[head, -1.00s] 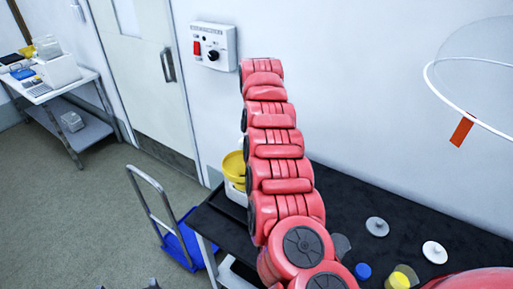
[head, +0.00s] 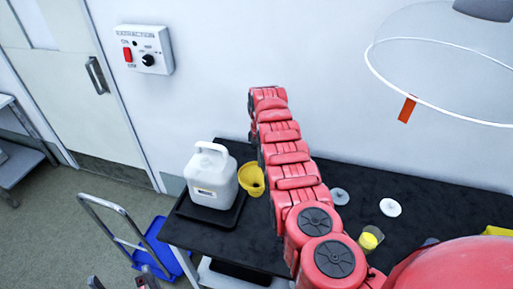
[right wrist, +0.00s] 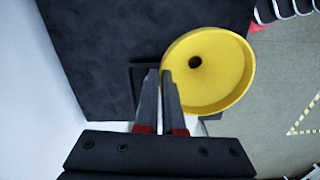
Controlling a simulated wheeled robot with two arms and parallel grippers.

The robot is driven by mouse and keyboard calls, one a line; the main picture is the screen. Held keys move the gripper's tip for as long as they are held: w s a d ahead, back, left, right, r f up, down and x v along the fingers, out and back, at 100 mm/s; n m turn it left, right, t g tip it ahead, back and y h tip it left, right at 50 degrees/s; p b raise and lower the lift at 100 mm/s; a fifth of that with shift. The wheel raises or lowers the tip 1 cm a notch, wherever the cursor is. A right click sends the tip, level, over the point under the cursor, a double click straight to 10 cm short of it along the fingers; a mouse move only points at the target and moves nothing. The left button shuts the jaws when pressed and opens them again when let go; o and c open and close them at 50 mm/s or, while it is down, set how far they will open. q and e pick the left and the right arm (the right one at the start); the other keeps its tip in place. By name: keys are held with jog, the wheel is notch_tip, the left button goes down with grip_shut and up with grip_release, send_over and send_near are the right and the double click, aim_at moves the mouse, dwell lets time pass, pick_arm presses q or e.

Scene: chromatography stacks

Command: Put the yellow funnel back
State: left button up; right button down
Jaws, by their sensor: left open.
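The yellow funnel (head: 251,179) is at the far end of my right arm in the head view, just right of the white jug (head: 210,185). In the right wrist view the funnel (right wrist: 212,62) faces the camera, its dark hole visible. My right gripper (right wrist: 161,72) has its fingers close together on the funnel's left rim; in the head view the arm hides it. The jug stands upright in a black tray (head: 213,220) on the black table's left end. My left gripper (head: 121,282) is open and empty, just showing at the bottom edge of the head view.
A blue cart (head: 160,247) with a metal handle stands on the floor left of the table (head: 250,237). Pale discs (head: 390,207) and a yellow-topped piece (head: 370,239) lie on the table right of my arm. A clear ring-edged shape (head: 440,60) hangs upper right.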

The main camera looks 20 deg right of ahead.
aim_at(260, 174)
jog(key=n, duration=0.1)
jog(key=s+f+n+p, duration=0.1)
jog(key=f+p, duration=0.1)
jog(key=shift+s+d+f+n, duration=0.15)
jog(key=shift+d+f+n, duration=0.1)
jog(key=shift+n, duration=0.15)
jog(key=s+a+f+n+p, duration=0.1)
jog(key=n, duration=0.1)
jog(key=s+a+f+n+p, duration=0.1)
jog(key=f+p, duration=0.1)
jog(key=shift+s+a+f+n, duration=0.1)
jog(key=shift+s+f+n, duration=0.15)
jog(key=shift+n, duration=0.15)
jog(key=s+a+f+n, duration=0.4)
jog(key=a+f+n, duration=0.1)
jog(key=f, duration=0.3)
jog(key=shift+a+f+b, duration=0.2)
jog(key=shift+a+b, duration=0.2)
jog(key=shift+a, duration=0.3)
jog(key=shift+r, duration=0.1)
jog(key=shift+p, duration=0.35)
jog(key=shift+f, duration=0.2)
